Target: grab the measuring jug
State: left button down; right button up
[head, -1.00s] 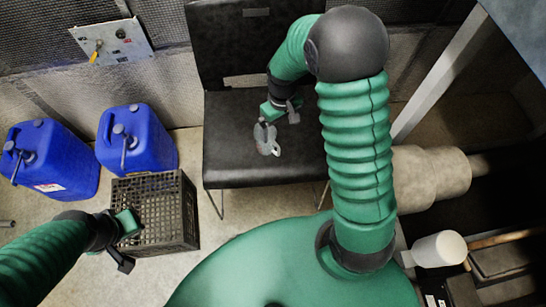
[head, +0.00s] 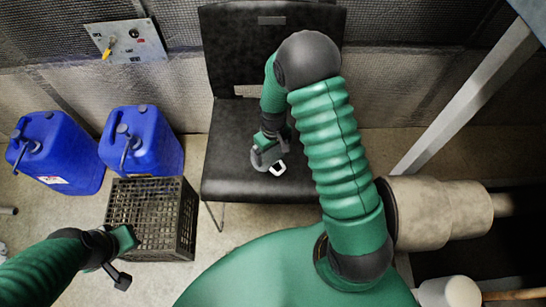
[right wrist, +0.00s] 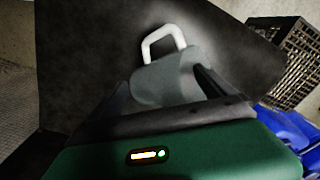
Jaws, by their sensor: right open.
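The measuring jug (head: 266,158) is a small grey, see-through vessel with a white handle, on the dark seat of the chair. My right gripper (head: 270,147) is right over it and hides part of it. In the right wrist view the jug (right wrist: 163,80) lies between the two dark, spread fingers of my right gripper (right wrist: 166,92), with its white handle pointing away from the palm. I cannot tell whether either finger touches it. My left gripper (head: 123,260) is low at the left, in front of the crate and away from the jug; its finger gap is unclear.
The black chair (head: 225,165) stands against the padded wall. A dark plastic crate (head: 185,225) and two blue canisters (head: 62,150) (head: 142,140) stand on the floor at left. A pale post (head: 465,100) and a beige cylinder (head: 435,212) are at right.

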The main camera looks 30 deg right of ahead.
jog(key=shift+s+a+f, duration=0.25)
jog(key=shift+a+f, duration=0.25)
jog(key=c, duration=0.8)
jog(key=shift+f, duration=0.1)
jog(key=shift+c, duration=1.1)
jog(key=shift+w+d+f, duration=0.3)
jog(key=shift+w+d, duration=0.05)
jog(key=shift+w, duration=0.05)
jog(key=c, duration=0.5)
jog(key=shift+r, duration=0.1)
jog(key=shift+c, duration=1.1)
jog(key=shift+a+r, duration=0.2)
jog(key=shift+r, duration=0.05)
grip_shut()
